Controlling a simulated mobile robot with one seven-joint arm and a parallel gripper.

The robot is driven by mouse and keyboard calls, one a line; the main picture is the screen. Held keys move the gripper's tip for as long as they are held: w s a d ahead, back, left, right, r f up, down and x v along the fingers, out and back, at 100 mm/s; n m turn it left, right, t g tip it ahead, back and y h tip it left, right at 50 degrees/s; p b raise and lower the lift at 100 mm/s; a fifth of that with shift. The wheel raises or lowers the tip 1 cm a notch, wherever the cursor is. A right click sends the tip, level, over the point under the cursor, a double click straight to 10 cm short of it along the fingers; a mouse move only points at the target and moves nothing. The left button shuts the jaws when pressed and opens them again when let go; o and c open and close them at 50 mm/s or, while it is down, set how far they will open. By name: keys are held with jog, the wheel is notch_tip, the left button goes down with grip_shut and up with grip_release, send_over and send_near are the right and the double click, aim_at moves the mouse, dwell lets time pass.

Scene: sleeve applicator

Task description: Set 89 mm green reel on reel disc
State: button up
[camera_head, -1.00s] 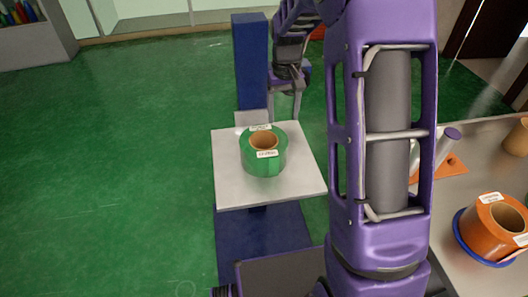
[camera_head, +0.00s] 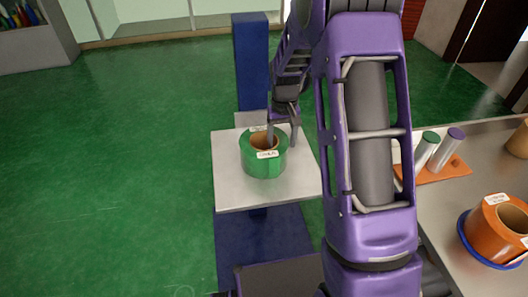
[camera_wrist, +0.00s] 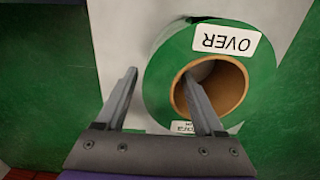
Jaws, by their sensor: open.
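The green reel (camera_head: 263,165), with a brown core and white labels, lies flat on a pale square platform (camera_head: 235,195). In the wrist view the green reel (camera_wrist: 165,75) shows a label reading OVER. My gripper (camera_head: 282,143) is open at the reel's right side; its fingers also show in the wrist view (camera_wrist: 161,74). One finger overlaps the core opening and the other is outside the reel, with the reel's wall between them. I cannot tell whether they touch it. A blue round disc (camera_head: 466,243) on the right-hand table lies under an orange reel; I cannot tell if it is the reel disc.
A blue column (camera_head: 251,65) rises behind the platform. The green floor at left is clear.

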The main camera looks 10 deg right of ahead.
grip_shut()
dwell(1.2)
jog(key=shift+w+r, duration=0.1)
jog(key=shift+r, duration=0.05)
